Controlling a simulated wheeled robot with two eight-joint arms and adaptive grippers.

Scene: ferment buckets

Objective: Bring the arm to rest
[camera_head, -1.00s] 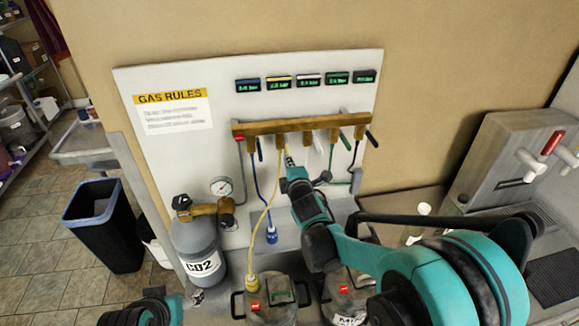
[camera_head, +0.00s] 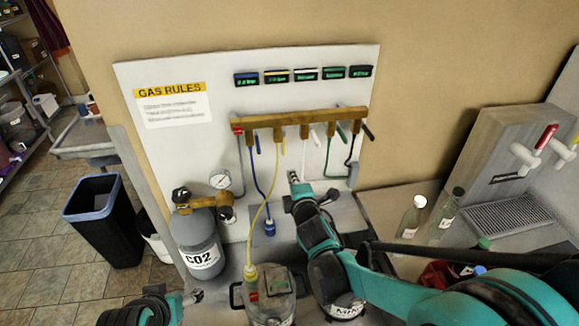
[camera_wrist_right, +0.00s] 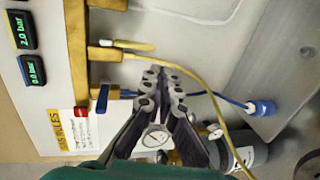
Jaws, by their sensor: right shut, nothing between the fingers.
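My right arm reaches in from the right in the head view. Its gripper (camera_head: 293,177) is in front of the gas panel, below the brass manifold (camera_head: 300,118). In the right wrist view the fingers (camera_wrist_right: 162,80) come together with nothing held. They are apart from the manifold and the yellow hose (camera_wrist_right: 205,88). My left gripper (camera_head: 192,297) is at the bottom left of the head view, small and partly cut off; its jaws are unclear.
The yellow hose runs to a grey bucket (camera_head: 270,302); another bucket is partly behind my right arm. A CO2 cylinder (camera_head: 197,240) stands left. Glass bottles (camera_head: 410,218) and a tap unit (camera_head: 505,150) are right. A black bin (camera_head: 103,222) stands on the floor.

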